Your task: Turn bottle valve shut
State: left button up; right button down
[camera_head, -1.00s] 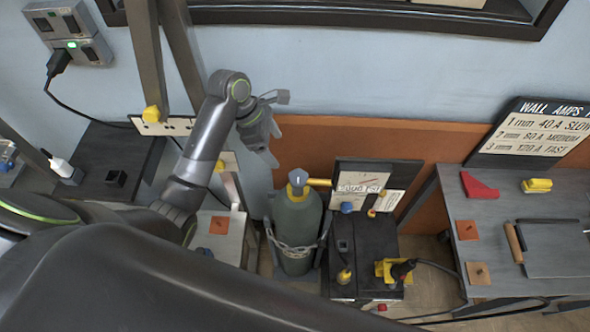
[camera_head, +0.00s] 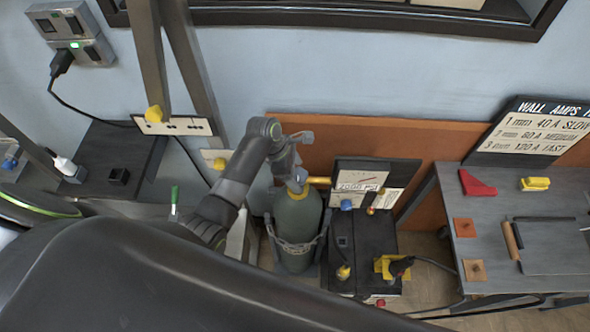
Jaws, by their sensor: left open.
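The green-grey gas bottle (camera_head: 296,222) stands upright in a chained holder near the middle of the view. Its grey valve (camera_head: 298,183) is on top, with a yellow fitting pointing right. My left gripper (camera_head: 292,170) is at the valve, just behind and above it, with its jaws open. The wrist partly hides the valve's left side, and I cannot tell whether the fingers touch it. My right gripper is not in view.
A dark welding machine (camera_head: 365,245) with a gauge panel stands right of the bottle. A grey workbench (camera_head: 490,205) is further right. An orange board (camera_head: 350,140) backs the bottle against the wall.

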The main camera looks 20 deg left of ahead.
pick_arm(q)
jog(key=c, duration=1)
